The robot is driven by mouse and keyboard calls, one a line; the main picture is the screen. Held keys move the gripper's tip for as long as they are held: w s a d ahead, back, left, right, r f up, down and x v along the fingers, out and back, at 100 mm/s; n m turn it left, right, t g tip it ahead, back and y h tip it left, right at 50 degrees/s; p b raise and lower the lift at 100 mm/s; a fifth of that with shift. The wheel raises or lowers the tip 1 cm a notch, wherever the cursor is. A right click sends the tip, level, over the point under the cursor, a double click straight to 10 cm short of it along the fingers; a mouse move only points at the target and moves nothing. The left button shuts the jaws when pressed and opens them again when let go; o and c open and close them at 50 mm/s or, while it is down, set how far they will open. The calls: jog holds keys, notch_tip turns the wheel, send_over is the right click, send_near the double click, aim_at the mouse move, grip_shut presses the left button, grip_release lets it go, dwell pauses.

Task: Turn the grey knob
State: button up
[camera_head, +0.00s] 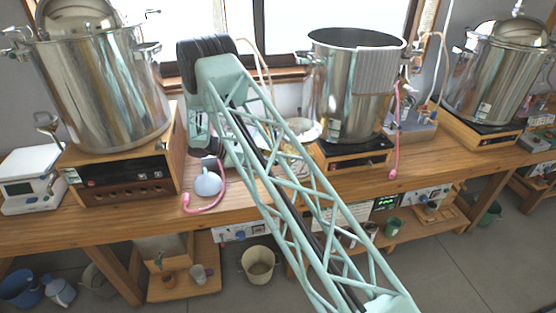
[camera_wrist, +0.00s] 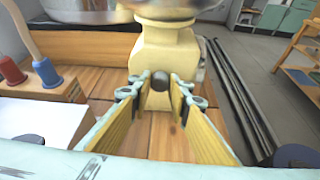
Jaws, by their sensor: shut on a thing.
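The grey knob (camera_wrist: 159,77) is a small dark round knob on the front of a cream-coloured body (camera_wrist: 163,45) in the wrist view. My gripper (camera_wrist: 160,88) has its two fingers on either side of the knob, shut on it at the tips. The fingers have yellowish inner faces. The knob's sides are partly hidden by the fingertips. In the head view my arm reaches over the bench, and its wrist hides the knob and the fingertips.
A wooden bench (camera_head: 240,206) carries large steel pots (camera_head: 103,85) on wooden-sided bases. A white device (camera_head: 30,180) stands at the left. A pink hose (camera_head: 205,209) lies near my wrist. In the wrist view, red and blue spools (camera_wrist: 45,71) stand left, and dark bars (camera_wrist: 238,100) run right.

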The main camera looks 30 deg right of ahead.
jog(key=shift+s+a+f+m+t+h+b, duration=0.15)
jog(key=shift+m+t+h+b, duration=0.8)
jog(key=shift+m+b, duration=1.45)
jog(key=shift+s+d+f+m+t+h+b, duration=0.15)
jog(key=shift+m+t+h+b, duration=0.8)
jog(key=shift+m+b, duration=1.4)
jog(key=shift+a+f+m+t+h+b, duration=0.15)
jog(key=shift+m+t+h+b, duration=0.9)
jog(key=shift+m, duration=2.3)
jog(key=shift+g+b, duration=0.25)
jog(key=shift+b, duration=0.1)
jog(key=o, duration=0.9)
